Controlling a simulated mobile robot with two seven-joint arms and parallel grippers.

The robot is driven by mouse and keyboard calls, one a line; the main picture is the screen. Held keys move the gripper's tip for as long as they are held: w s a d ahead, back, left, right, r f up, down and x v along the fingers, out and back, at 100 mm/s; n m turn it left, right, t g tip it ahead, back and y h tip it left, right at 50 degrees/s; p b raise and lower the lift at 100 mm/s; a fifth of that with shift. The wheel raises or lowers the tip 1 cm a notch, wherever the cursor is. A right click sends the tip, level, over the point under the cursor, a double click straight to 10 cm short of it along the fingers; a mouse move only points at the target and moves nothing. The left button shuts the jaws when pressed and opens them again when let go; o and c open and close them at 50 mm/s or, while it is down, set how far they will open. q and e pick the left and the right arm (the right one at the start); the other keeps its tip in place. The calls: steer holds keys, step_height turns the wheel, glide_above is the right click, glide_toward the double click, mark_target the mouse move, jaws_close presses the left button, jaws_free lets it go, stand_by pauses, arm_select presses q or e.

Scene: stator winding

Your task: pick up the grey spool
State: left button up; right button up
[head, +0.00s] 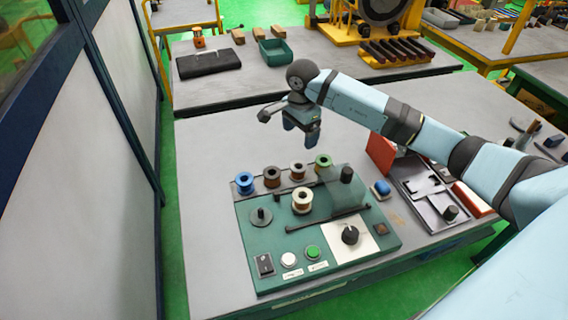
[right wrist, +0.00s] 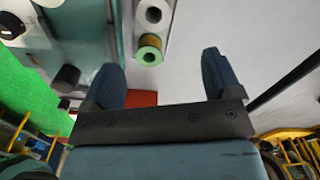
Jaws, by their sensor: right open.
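The grey spool (head: 298,171), with pale flanges and copper-coloured wire, stands in the row at the back of the green panel, between the brown spool (head: 272,176) and the green spool (head: 323,161). In the right wrist view the grey spool (right wrist: 154,14) is at the top edge, partly cut off, beyond the green spool (right wrist: 150,49). My right gripper (head: 302,132) is open and empty, above and behind the row in the head view. Its fingers (right wrist: 160,70) are apart, with the spools beyond them. My left gripper is out of view.
A blue spool (head: 244,183) ends the row. A cream-flanged spool (head: 302,201) stands on the green panel (head: 262,228), with a black knob (head: 350,235) and buttons in front. A grey tray (head: 434,213) lies to the right. The table left of the panel is clear.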

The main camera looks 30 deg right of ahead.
mark_target(298, 171)
steer(key=f, duration=0.7)
steer(key=shift+s+f+p, duration=0.15)
steer(key=shift+s+p, duration=0.2)
steer(key=shift+p, duration=0.05)
steer(key=shift+f, duration=0.5)
step_height(298, 171, down, 5)
steer(key=shift+s+a+r+p, duration=0.1)
steer(key=shift+p, duration=0.5)
steer(key=c, duration=1)
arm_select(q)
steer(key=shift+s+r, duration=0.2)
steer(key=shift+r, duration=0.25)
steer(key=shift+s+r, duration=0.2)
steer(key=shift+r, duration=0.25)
